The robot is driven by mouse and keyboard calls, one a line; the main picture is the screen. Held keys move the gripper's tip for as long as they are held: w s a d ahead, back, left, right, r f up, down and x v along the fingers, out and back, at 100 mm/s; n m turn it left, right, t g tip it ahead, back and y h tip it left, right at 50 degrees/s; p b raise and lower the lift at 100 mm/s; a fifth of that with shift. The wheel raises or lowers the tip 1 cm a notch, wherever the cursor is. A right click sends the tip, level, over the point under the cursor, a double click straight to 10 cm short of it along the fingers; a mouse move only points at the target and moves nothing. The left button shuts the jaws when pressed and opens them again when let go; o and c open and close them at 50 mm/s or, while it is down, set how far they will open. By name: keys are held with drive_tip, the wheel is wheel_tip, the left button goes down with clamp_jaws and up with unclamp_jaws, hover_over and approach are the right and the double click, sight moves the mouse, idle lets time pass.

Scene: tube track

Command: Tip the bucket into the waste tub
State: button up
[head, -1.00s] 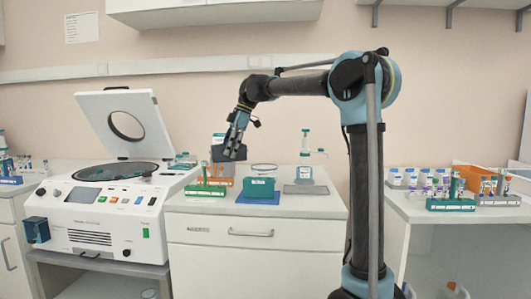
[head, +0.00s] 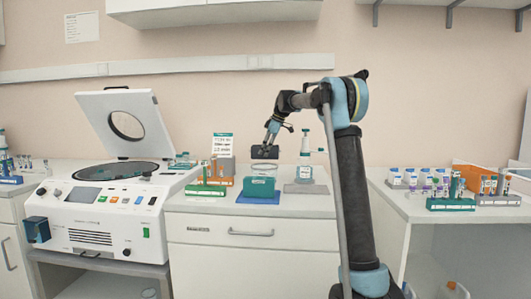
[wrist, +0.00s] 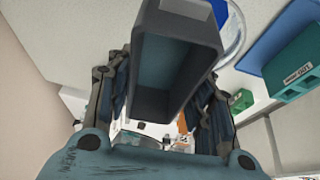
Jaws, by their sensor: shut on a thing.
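My gripper (head: 270,143) is shut on a dark grey rectangular bucket (head: 265,152). In the wrist view the bucket (wrist: 172,60) sits between the fingers, its open mouth showing a bluish inside with nothing loose that I can make out. In the head view it hangs just above a clear round tub (head: 264,166), which looks like the waste tub. The tub's curved rim also shows in the wrist view (wrist: 240,38), partly hidden behind the bucket. The bucket and tub look apart.
A teal box (head: 260,187) stands on a blue mat (head: 258,198) in front of the tub. An open centrifuge (head: 105,215) stands further left.

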drive_tip(key=t, duration=0.4)
drive_tip(key=n+t, duration=0.1)
drive_tip(key=t, duration=0.1)
drive_tip(key=shift+f, duration=0.35)
drive_tip(key=t, duration=0.1)
drive_tip(key=n+t, duration=0.1)
drive_tip(key=t, duration=0.1)
drive_tip(key=shift+s+f, duration=0.2)
drive_tip(key=t, duration=0.2)
drive_tip(key=shift+s+f+n+t+y, duration=0.1)
drive_tip(key=shift+s+n+t+y, duration=0.05)
drive_tip(key=shift+n+t+y, duration=0.25)
drive_tip(key=shift+s+f+n+t+y, duration=0.1)
drive_tip(key=shift+s+n+t+y, duration=0.15)
drive_tip(key=shift+t, duration=0.5)
drive_tip(key=shift+s+f+n+t+y, duration=0.15)
drive_tip(key=shift+n+t, duration=0.2)
drive_tip(key=shift+t, duration=0.4)
drive_tip(key=shift+s+r+n+t+y, duration=0.2)
drive_tip(key=shift+n+t+y, duration=0.3)
drive_tip(key=shift+t, duration=0.7)
drive_tip(key=shift+a+g, duration=0.25)
drive_tip(key=shift+g, duration=0.15)
drive_tip(key=shift+f, duration=0.1)
drive_tip(key=shift+w+d+m+g+h, duration=0.25)
drive_tip(key=shift+d+m+g+h, duration=0.15)
drive_tip(key=shift+g, duration=0.3)
